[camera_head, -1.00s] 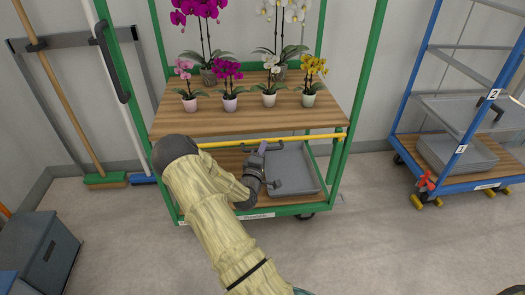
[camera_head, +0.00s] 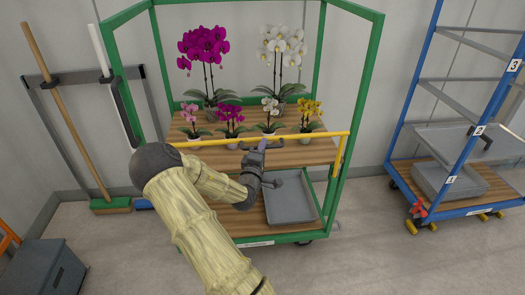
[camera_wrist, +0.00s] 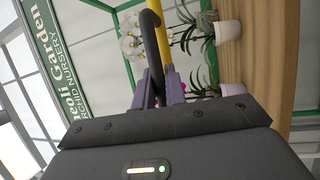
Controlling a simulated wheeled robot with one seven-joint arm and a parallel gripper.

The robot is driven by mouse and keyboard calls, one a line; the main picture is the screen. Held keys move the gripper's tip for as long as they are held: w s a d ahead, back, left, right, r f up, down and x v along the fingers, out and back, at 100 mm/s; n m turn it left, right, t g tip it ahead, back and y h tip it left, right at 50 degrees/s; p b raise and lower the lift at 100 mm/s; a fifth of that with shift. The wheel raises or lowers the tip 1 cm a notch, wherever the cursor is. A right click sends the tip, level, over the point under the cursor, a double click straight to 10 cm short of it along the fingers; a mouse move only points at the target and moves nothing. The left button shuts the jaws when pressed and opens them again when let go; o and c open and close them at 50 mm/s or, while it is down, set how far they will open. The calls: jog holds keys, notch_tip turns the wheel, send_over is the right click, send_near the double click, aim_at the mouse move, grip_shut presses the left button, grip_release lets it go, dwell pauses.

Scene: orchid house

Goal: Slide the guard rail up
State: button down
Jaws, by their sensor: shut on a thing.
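The yellow guard rail (camera_head: 215,142) runs across the front of the green plant cart (camera_head: 329,200), level with the small pots and above the front edge of the wooden shelf (camera_head: 225,156). A dark handle (camera_head: 276,147) sits at the middle of the rail. My gripper (camera_head: 262,147) is shut on this handle. In the wrist view, the purple fingers (camera_wrist: 160,88) close around the dark handle (camera_wrist: 151,45), with the yellow rail (camera_wrist: 163,38) beside it. The exact contact is partly hidden by the fingers.
Potted orchids, including a tall magenta one (camera_head: 205,55) and a tall white one (camera_head: 281,52), stand on the shelf behind the rail. A grey tray (camera_head: 291,218) lies on the lower deck. A blue cart (camera_head: 456,165) stands right, brooms (camera_head: 111,204) left.

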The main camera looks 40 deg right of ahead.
jog(key=shift+w+r, duration=0.1)
jog(key=shift+r, duration=0.25)
jog(key=c, duration=1.5)
grip_release()
jog(key=shift+o, duration=0.2)
jog(key=shift+f, duration=0.1)
jog(key=b+v, duration=0.1)
jog(key=v, duration=1.6)
jog(key=shift+a, duration=0.25)
jog(key=shift+f, duration=0.1)
